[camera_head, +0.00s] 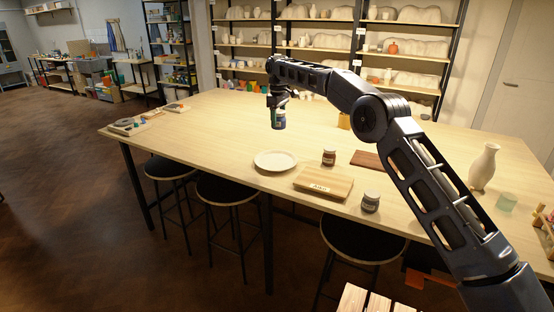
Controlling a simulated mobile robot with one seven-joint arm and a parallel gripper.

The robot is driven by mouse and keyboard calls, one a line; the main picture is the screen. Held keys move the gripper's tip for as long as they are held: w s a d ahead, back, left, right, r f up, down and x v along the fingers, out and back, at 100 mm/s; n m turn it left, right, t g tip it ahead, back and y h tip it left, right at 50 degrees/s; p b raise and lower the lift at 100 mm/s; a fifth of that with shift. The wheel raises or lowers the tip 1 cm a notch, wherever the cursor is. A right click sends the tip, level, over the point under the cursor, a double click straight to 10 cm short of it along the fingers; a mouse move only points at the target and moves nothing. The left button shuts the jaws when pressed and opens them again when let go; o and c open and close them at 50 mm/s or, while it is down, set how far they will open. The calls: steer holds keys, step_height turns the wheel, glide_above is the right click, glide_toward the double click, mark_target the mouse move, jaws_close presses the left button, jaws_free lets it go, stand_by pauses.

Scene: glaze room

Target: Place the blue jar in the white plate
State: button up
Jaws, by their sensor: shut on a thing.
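My gripper (278,100) is shut on the blue jar (279,121) and holds it upright, up over the table. In the picture the jar is just above and a little right of the white plate (275,161). The plate is round, shallow and empty, and lies near the table's front edge. A gap shows between the jar's bottom and the plate. The fingertips are small and dark, partly lost against the jar's top.
A wooden board (323,183) lies right of the plate, with a reddish-brown jar (329,157) behind it and a grey jar (371,201) beside it.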

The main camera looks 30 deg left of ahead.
step_height(320, 180, down, 19)
steer(key=shift+r, duration=0.2)
stand_by(0.4)
steer(key=shift+f, duration=0.15)
steer(key=o, duration=1.1)
step_height(320, 180, up, 12)
steer(key=shift+r, duration=0.1)
steer(key=shift+d+r, duration=0.1)
